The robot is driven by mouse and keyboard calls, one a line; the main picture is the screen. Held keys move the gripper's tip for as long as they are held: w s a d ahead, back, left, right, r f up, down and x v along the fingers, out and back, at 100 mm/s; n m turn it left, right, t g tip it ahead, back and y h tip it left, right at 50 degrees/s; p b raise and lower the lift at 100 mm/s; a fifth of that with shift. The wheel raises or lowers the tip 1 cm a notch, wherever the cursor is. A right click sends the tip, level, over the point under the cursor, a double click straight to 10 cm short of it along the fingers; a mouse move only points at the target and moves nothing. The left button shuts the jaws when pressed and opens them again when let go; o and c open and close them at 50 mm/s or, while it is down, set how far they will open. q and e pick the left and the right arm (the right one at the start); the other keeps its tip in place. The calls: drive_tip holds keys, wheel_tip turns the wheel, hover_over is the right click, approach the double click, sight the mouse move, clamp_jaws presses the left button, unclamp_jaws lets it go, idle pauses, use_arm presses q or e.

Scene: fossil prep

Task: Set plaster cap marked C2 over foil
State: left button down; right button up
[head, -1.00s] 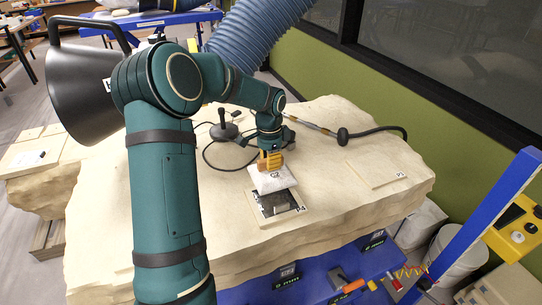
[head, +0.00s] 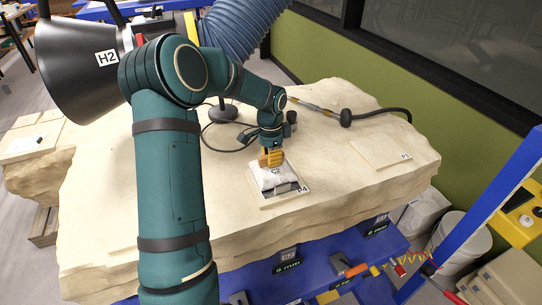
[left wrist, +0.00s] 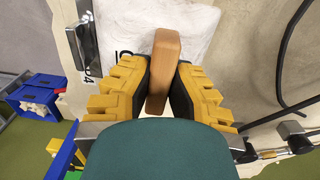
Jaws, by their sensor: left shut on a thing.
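The white plaster cap marked C2 (head: 270,179) is over the rear part of the board marked P4 (head: 262,203). A grey, shiny strip, seemingly the foil (head: 284,189), shows along the cap's front edge; the rest is hidden. In the left wrist view the strip (left wrist: 87,42) lies left of the cap (left wrist: 207,28). My left gripper (head: 271,158) is above the cap, its yellow fingers shut on the cap's wooden handle (left wrist: 163,60). I cannot tell whether the cap touches the board. My right gripper is not in view.
The pale rock slab (head: 340,205) has free room right of P4, up to an empty board marked P3 (head: 380,154). A dark hose (head: 375,114) and a black stand (head: 222,112) lie behind. A blue bench (head: 320,262) with tools runs along the front.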

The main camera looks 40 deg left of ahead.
use_arm(q)
drive_tip(key=shift+f, duration=0.15)
idle(0.6)
drive_tip(key=c, duration=1)
unclamp_jaws()
wheel_tip(320, 180, up, 12)
drive_tip(key=shift+a, duration=0.15)
